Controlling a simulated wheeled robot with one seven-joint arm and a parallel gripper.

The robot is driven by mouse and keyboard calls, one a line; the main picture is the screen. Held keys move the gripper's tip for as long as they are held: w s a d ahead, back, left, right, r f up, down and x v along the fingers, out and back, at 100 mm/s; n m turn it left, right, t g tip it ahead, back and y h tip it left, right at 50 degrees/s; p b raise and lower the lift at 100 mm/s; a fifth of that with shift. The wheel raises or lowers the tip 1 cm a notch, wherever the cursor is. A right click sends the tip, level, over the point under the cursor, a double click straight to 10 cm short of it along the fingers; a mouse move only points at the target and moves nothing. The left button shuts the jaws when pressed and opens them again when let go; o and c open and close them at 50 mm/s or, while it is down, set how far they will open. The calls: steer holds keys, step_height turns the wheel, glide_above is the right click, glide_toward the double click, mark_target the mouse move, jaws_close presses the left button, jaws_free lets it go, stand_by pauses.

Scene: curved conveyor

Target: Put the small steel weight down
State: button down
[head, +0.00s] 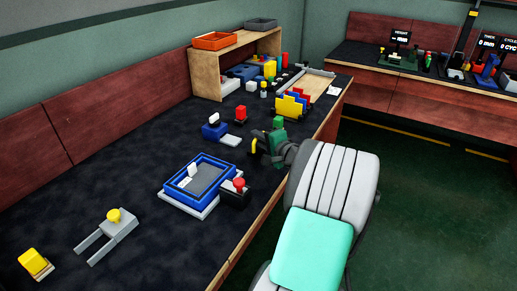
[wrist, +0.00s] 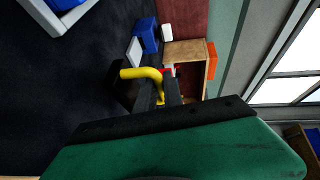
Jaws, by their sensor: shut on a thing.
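My gripper (head: 262,147) is over the dark table's right part in the head view, behind the blue tray. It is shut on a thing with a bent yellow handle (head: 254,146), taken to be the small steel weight. In the wrist view the yellow handle (wrist: 140,73) crosses in front of the dark fingers of my gripper (wrist: 160,97). A dark body beside the handle is mostly hidden, and I see no clear steel surface. I cannot tell whether it touches the table.
A blue tray (head: 167,190) on a white base and a red-knobbed black box (head: 236,196) stand in front. A blue block (head: 214,131) and a colourful rack (head: 291,106) stand behind. A wooden shelf (head: 206,75) is at the back.

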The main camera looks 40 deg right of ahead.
mark_target(259, 148)
steer(key=shift+w+d+f+b, duration=0.1)
steer(key=shift+f+b, duration=0.1)
steer(key=shift+f, duration=0.65)
steer(key=shift+w+f+b, duration=0.1)
steer(key=shift+f+b, duration=0.05)
steer(key=shift+f, duration=0.65)
steer(key=shift+f, duration=0.1)
steer(key=c, duration=1.9)
jaws_free()
steer(key=shift+f, duration=0.15)
steer(key=o, duration=0.4)
steer(key=shift+s+r, duration=0.2)
steer(key=shift+s, duration=0.05)
steer(key=p+v, duration=0.1)
steer(key=v, duration=1)
steer(key=shift+s+r+p, duration=0.1)
steer(key=shift+s+p, duration=0.15)
steer(key=shift+p, duration=0.05)
